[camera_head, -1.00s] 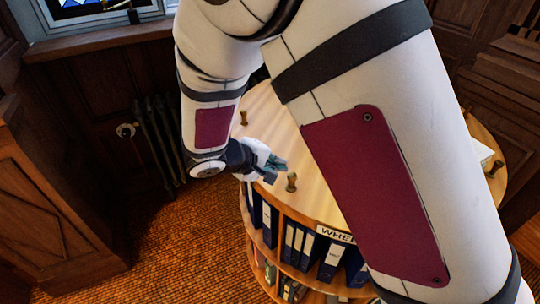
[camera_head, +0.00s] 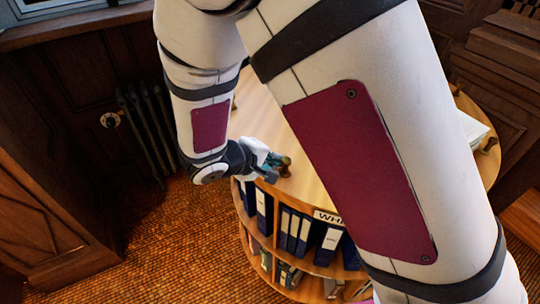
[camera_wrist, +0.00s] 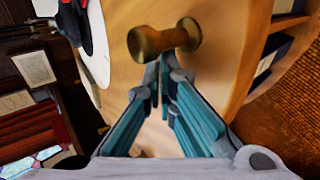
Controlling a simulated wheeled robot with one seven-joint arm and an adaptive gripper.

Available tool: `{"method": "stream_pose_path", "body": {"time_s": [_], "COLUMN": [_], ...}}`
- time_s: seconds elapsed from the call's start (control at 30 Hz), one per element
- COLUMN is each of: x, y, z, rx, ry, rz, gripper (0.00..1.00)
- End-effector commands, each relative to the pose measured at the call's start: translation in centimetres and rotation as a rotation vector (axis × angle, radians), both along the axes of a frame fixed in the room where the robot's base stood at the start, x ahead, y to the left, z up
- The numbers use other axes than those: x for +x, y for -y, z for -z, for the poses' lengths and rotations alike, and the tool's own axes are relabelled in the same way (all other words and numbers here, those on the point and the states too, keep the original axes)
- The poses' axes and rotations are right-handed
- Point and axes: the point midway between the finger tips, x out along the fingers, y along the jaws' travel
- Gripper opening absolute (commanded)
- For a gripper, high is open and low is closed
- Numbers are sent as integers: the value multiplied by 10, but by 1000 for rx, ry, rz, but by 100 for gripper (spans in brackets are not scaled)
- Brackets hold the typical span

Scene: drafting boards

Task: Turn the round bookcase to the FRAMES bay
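The round bookcase (camera_head: 308,182) has a pale wood top with brass knobs standing near its rim and shelves of binders below. A label (camera_head: 327,217) beginning "WHE" shows on its near side, partly behind my arm. No FRAMES label is visible. My gripper (camera_head: 275,162) is low over the left part of the top, beside a brass knob (camera_head: 285,167). In the wrist view, my gripper's teal fingers (camera_wrist: 163,68) come together at the tips, with nothing seen between them. The knob (camera_wrist: 165,41) is right at the tips; whether they touch it I cannot tell.
A dark radiator (camera_head: 150,128) stands by the panelled wall at the left. A wooden cabinet (camera_head: 50,215) is at the lower left. Open woven floor (camera_head: 165,225) lies left of the bookcase. A white paper stack (camera_head: 473,130) lies on the bookcase's right side.

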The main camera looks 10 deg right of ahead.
Motion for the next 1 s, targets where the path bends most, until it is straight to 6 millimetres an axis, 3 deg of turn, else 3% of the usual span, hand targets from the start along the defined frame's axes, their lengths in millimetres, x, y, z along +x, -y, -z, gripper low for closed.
{"method": "stream_pose_path", "body": {"time_s": [0.03,0.3,0.73,1.0], "x": [-10,-28,-31,-46], "y": [10,28,30,50], "z": [0,1,1,2], "rx": [-10,-9,-7,-6], "ry": [-9,-8,-7,-7], "rz": [6,-26,-34,-62], "gripper": [0,0,0,0]}}
